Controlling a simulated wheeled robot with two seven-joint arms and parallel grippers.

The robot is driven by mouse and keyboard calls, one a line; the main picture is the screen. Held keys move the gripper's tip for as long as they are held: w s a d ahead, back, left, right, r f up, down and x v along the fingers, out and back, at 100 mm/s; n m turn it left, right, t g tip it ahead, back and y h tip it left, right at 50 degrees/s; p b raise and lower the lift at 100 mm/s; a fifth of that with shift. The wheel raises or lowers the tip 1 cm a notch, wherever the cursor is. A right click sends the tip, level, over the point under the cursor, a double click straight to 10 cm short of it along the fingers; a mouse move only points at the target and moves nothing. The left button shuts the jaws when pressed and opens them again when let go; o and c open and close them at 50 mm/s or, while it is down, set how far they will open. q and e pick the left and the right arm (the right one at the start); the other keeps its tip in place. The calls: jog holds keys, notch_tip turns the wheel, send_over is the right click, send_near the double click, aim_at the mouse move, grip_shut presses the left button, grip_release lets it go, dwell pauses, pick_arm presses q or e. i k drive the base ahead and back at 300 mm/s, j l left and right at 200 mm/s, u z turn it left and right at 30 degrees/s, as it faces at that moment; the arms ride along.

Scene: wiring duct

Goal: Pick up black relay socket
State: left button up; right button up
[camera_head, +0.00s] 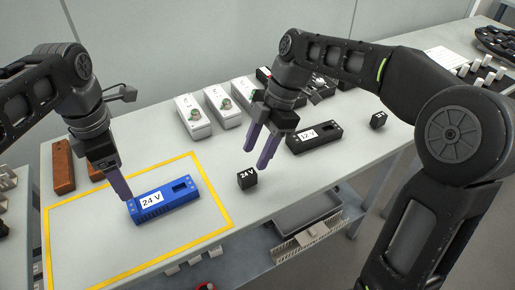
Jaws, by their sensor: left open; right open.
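The black relay socket (318,137) is a long black block with a white label that seems to read 12 V. It lies on the table right of centre. My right gripper (257,159) points down with its two purple fingers apart and empty, to the left of the socket and just above a small black cube (247,179) marked 24 V. A blue socket (178,199) marked 24 V lies inside a yellow taped rectangle (222,210). My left gripper (127,199) is open at the blue socket's left end; whether it touches is unclear.
Another small black cube (378,120) lies near the table's right part. Brown blocks (63,167) stand at the left.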

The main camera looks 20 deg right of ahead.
aim_at(305, 139)
jog(key=k, duration=1)
